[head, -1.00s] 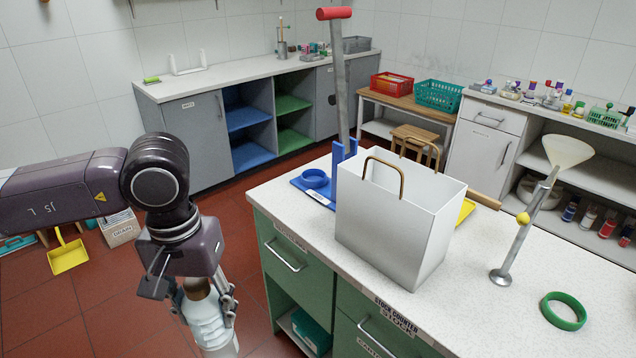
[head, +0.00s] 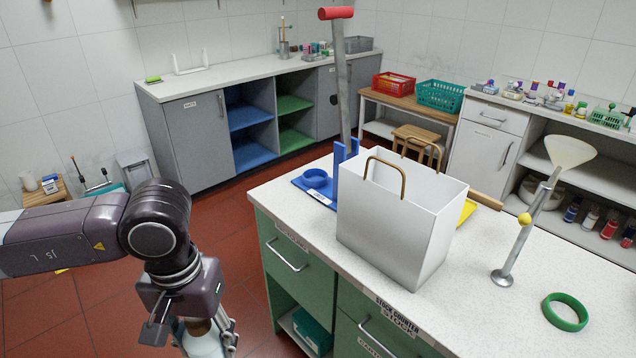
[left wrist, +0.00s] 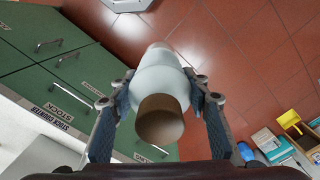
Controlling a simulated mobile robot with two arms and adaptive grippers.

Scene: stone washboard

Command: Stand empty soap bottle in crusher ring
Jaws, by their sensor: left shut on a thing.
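My left gripper (head: 206,337) is shut on the soap bottle (head: 204,346), a pale bottle with a brown cap. In the left wrist view the bottle (left wrist: 162,82) sits between both fingers, cap toward the camera. The gripper is left of the green counter, over the red floor. The crusher has a blue base with a round blue ring (head: 315,179) at the counter's far left corner, and a long grey lever with a red handle (head: 335,13). The white box partly hides the crusher. The ring looks empty. My right gripper is out of view.
A white open box (head: 391,222) with brass handles stands on the counter, right of the crusher. A funnel on a metal stand (head: 511,246) and a green ring (head: 566,311) are farther right. Green drawers (head: 284,260) form the counter's near side.

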